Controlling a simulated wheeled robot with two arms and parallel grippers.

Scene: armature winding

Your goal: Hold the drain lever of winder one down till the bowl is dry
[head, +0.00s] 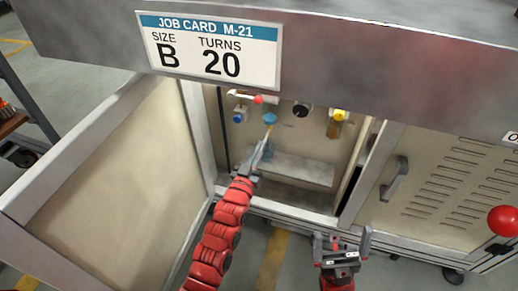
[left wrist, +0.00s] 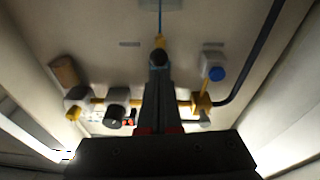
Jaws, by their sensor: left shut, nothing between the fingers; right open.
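A row of air fittings sits inside the open cabinet. A blue bowl-like part (head: 270,118) hangs in the middle of it; whether it holds liquid is too small to tell. My left gripper (head: 268,140) is shut and empty, pointing up just below this part. In the left wrist view, a small yellow piece (left wrist: 160,42) shows at the gripper's fingertips; I cannot tell whether they touch it, or whether it is the drain lever. A pale handle with a red tip (head: 258,99) is above and left of the bowl-like part. My right gripper (head: 342,245) is open and empty, outside the cabinet.
A blue knob (head: 239,116), a black round part (head: 303,110) and a yellow part (head: 339,115) flank the bowl-like part. A grey ledge (head: 290,168) lies below. The open door (head: 105,150) stands left; a vented panel (head: 440,185) is right. A job card (head: 212,50) hangs above.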

